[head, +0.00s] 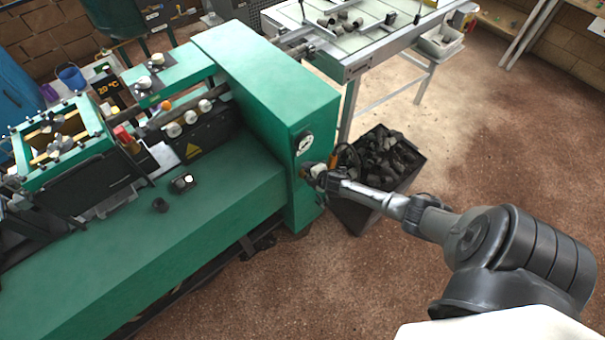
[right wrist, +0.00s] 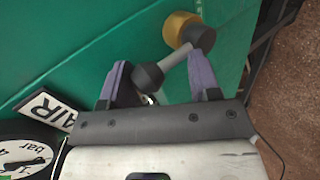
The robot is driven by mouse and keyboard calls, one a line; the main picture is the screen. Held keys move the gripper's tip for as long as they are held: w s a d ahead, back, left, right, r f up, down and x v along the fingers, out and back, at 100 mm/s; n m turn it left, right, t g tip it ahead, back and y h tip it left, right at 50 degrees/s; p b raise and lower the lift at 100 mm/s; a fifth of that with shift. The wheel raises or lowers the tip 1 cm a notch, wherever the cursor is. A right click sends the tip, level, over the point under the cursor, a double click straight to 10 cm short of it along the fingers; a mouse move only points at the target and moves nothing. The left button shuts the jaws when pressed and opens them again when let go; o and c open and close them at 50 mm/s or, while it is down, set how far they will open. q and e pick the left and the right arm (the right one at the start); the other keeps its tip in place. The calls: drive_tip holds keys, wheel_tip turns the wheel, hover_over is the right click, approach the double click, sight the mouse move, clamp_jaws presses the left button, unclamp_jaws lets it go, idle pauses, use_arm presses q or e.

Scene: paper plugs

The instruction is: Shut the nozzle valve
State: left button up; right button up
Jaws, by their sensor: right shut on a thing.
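The nozzle valve (right wrist: 182,28) shows in the right wrist view as a brass-coloured body with a dark cap on the green machine panel. A grey lever runs from it down-left to a black rounded knob (right wrist: 147,77). My right gripper (right wrist: 157,72) has its two purple fingers on either side of this lever and is shut on the handle. In the head view my right gripper (head: 314,173) is at the end face of the green machine (head: 270,95), below a round gauge (head: 304,143), and hides most of the valve. My left gripper is not in view.
An "AIR" label (right wrist: 46,108) and a bar gauge (right wrist: 25,155) sit beside the gripper. A dark bin of black pieces (head: 385,165) stands on the floor close behind my right arm. A metal-framed table (head: 375,45) stands behind. The brown floor at the right is largely clear.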

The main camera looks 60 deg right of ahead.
drive_tip(key=shift+s+d+f, duration=0.15)
drive_tip(key=shift+f, duration=0.05)
idle(0.3)
drive_tip(key=o, duration=0.9)
drive_tip(key=shift+o, duration=0.8)
drive_tip(key=shift+w+r, duration=0.1)
drive_tip(key=shift+w, duration=0.15)
drive_tip(key=shift+o, duration=0.9)
drive_tip(key=shift+s+r, duration=0.1)
drive_tip(key=shift+r, duration=0.1)
drive_tip(key=shift+s+r, duration=0.15)
drive_tip(key=shift+s, duration=0.1)
drive_tip(key=p+v, duration=0.3)
drive_tip(key=v, duration=1)
